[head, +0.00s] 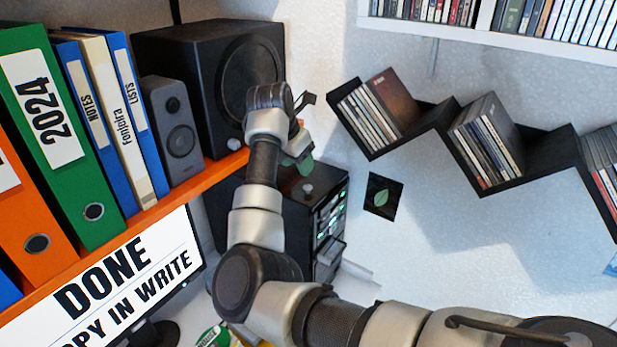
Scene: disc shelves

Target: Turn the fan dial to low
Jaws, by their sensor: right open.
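No fan shows clearly in the head view. A small pale round knob (308,188) sits on top of a black cabinet (328,182) below the orange shelf. I cannot tell whether this knob is the fan dial, and no setting marks are readable. My right arm rises from the lower right and bends upward in front of the shelf end. My right gripper (303,128) is open, partly hidden by its own wrist, and appears above the knob in the picture, apart from it. My left gripper is not in view.
An orange shelf (190,189) holds binders, a small grey speaker (172,130) and a big black speaker (190,65) close to my right wrist. A monitor (125,275) stands below. A zigzag black shelf (437,118) holds discs. A leaf plaque (383,195) hangs on the wall.

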